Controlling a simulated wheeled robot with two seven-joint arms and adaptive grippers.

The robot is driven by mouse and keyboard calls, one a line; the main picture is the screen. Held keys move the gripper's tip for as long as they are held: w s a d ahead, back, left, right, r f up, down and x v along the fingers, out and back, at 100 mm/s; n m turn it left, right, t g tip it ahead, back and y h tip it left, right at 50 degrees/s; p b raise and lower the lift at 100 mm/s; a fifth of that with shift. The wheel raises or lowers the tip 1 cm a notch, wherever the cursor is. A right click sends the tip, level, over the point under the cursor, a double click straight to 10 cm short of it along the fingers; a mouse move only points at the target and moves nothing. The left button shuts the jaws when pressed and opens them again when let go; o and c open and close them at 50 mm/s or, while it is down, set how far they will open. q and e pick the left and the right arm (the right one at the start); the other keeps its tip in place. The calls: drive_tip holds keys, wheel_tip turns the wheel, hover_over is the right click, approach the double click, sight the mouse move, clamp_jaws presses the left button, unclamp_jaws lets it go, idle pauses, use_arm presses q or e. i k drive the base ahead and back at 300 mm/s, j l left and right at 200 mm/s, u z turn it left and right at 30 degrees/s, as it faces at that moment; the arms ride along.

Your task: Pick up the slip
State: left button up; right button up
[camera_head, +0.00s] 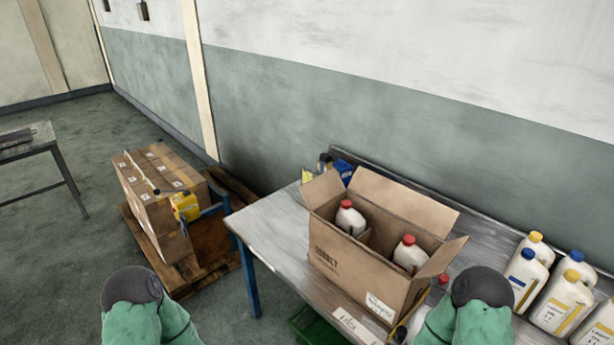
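I cannot tell for sure which thing is the slip. A white paper-like piece with dark writing (357,326) shows at the front edge of the grey table (268,222), below the open cardboard box. Another white label with print (380,307) is on the front face of that box (345,268). Only green-covered parts of my two arms with dark round caps show at the bottom of the view, at left and right. Neither gripper can be made out. My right arm hides part of the table in front of the box.
The box holds white bottles with red caps (350,218). Several white bottles with yellow or blue caps (562,302) crowd the table's right end. A pallet (215,240) with stacked cartons (158,195) stands left of the table. Green floor (60,255) is clear at left.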

sight(307, 175)
drive_tip(key=i+j, duration=0.6)
drive_tip(key=j, duration=0.15)
drive_tip(key=i+j, duration=0.55)
drive_tip(key=j, duration=0.2)
drive_tip(key=j+u, duration=0.05)
